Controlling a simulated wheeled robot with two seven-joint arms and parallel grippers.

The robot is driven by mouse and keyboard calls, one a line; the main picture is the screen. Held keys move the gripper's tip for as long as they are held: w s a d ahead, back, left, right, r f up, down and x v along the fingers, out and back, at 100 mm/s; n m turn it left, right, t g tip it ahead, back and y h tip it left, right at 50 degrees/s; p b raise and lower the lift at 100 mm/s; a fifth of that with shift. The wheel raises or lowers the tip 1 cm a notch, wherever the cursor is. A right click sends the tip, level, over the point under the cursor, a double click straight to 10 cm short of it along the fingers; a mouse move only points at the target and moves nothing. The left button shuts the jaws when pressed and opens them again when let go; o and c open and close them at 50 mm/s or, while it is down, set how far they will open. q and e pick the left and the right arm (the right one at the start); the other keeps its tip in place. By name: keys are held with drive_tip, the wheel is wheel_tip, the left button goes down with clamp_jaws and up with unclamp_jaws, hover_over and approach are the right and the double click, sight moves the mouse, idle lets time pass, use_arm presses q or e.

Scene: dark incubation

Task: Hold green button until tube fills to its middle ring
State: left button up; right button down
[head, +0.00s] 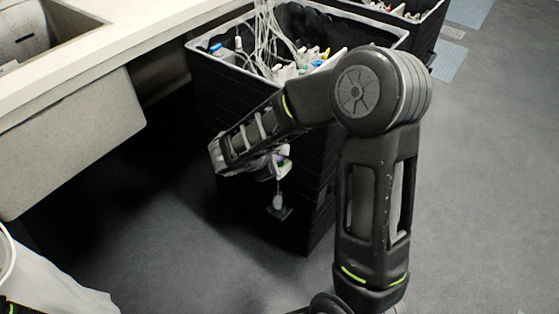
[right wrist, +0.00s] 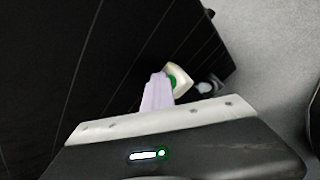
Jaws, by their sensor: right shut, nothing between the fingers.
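The green button (right wrist: 173,82) sits on a small pale housing (right wrist: 182,77) at the side of the black bin, in the right wrist view. My right gripper (right wrist: 163,78) is shut and empty, its lavender fingers reaching up to the button and covering part of it. Whether they touch it I cannot tell. In the head view my right gripper (head: 283,163) is small and partly hidden by its own wrist. The small clear tube (head: 278,202) stands on a dark ledge below it; the tube (right wrist: 205,88) is partly hidden in the wrist view. Its rings and fill level are too small to read. My left gripper is out of view.
The tall black bin (head: 230,112) holds cables and lab odds and ends. A second bin (head: 425,30) stands behind it. A pale counter with a sink (head: 70,120) is at the left. A white-lined container (head: 45,280) is at the lower left. Open floor (head: 480,190) lies to the right.

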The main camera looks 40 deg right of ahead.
drive_tip(key=shift+r, duration=0.1)
idle(0.5)
drive_tip(key=shift+r+p, duration=0.55)
drive_tip(key=shift+r, duration=0.25)
drive_tip(key=shift+r+p, duration=1.75)
drive_tip(key=shift+r, duration=0.75)
